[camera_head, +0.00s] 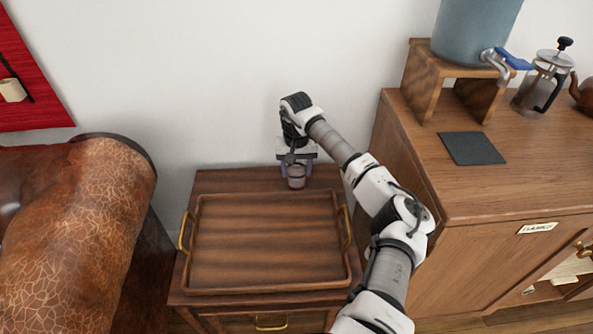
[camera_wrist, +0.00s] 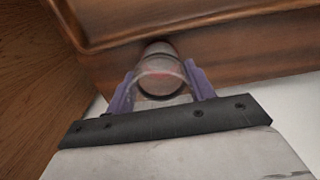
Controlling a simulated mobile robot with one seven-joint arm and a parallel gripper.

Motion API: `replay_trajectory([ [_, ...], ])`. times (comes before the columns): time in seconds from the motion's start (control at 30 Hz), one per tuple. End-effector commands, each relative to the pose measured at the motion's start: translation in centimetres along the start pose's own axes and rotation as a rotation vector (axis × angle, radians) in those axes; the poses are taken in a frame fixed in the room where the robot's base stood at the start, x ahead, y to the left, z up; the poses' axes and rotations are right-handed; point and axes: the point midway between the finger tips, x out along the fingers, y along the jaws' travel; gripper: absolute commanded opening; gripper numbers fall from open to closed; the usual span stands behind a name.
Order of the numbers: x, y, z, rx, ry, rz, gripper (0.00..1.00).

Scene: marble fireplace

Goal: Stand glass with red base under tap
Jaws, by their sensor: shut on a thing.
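A clear glass with a reddish base (camera_wrist: 160,72) is between the purple fingers of my gripper (camera_wrist: 160,88) in the wrist view. My gripper is shut on it. In the head view the glass (camera_head: 296,176) is at the back edge of the small wooden table, behind the tray, with my gripper (camera_head: 297,168) around it. I cannot tell whether the glass touches the table. The tap (camera_head: 497,64) with a blue lever sticks out of a blue-grey dispenser (camera_head: 474,30) on a wooden stand at the upper right. A dark square mat (camera_head: 471,148) lies on the cabinet below and in front of the tap.
A wooden tray (camera_head: 268,289) with brass handles covers most of the small table (camera_head: 240,181). The cabinet (camera_head: 540,170) stands higher to the right. A French press (camera_head: 545,82) is right of the tap. A brown leather armchair (camera_head: 75,225) is at left.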

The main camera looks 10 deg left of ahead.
Motion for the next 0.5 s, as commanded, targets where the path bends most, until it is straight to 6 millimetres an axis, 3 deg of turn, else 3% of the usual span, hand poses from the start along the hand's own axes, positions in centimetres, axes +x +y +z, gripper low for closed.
replay_trajectory([
  [0.1, 1.2, -0.03, 0.03, -0.001, -0.001, 0.0, 0.25],
  [0.43, 1.57, 0.02, -0.01, -0.001, 0.001, 0.001, 0.25],
  [0.47, 1.6, 0.01, 0.01, -0.001, 0.0, 0.0, 0.55],
  [0.5, 1.5, 0.0, 0.01, -0.001, 0.0, 0.0, 0.6],
])
